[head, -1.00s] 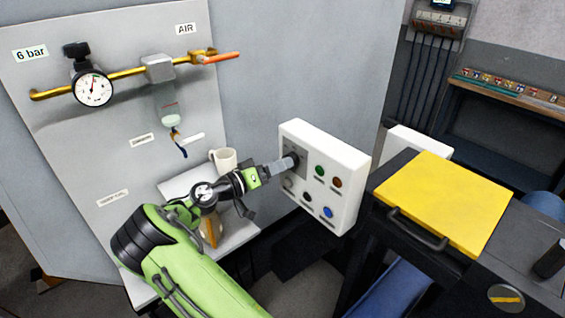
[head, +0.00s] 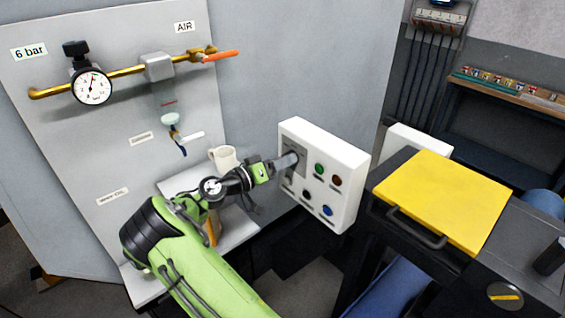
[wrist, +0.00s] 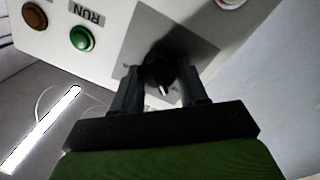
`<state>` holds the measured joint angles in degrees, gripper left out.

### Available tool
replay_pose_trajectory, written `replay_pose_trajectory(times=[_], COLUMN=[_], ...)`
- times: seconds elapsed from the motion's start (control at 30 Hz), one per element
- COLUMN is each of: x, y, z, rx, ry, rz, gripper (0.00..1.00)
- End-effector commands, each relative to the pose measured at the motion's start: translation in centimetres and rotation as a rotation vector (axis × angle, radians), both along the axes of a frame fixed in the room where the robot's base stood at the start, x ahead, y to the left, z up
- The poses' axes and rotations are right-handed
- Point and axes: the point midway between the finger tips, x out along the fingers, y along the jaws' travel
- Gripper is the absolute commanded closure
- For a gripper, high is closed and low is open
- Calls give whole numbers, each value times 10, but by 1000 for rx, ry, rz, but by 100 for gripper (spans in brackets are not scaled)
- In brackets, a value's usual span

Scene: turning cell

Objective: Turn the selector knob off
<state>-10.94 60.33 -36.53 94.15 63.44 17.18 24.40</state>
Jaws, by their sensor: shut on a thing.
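The white control box (head: 346,159) stands against the grey wall in the head view. Its selector knob (wrist: 160,72) is black with a white pointer mark and sits on a grey plate (wrist: 190,45) in the wrist view. My gripper (head: 291,160) reaches the box's upper left face, and it hides most of the knob in the head view. In the wrist view my gripper (wrist: 162,88) has one finger on each side of the knob and is shut on it. The pointer mark faces toward the bottom of the wrist picture.
A green button (head: 319,170), a brown button (head: 336,180) and a blue button (head: 327,210) are on the same box face. A cream mug (head: 224,158) stands on the shelf left of my gripper. A yellow-topped cabinet (head: 443,200) stands to the right.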

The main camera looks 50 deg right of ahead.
Motion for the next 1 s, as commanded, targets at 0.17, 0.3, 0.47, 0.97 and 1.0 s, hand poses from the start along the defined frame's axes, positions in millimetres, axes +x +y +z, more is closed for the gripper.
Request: replay_pose_trajectory(times=[0.17, 0.3, 0.47, 0.97, 1.0], x=[0, 0, 0, -1, -1], y=[0, 0, 0, 0, 0], z=[-3, -5, -6, -3, -3], rx=[-9, -20, -35, -79, -82], ry=[-63, -152, -288, -693, -717], rz=[1, 1, 1, 0, 0], gripper=[88, 88, 88, 88, 88])
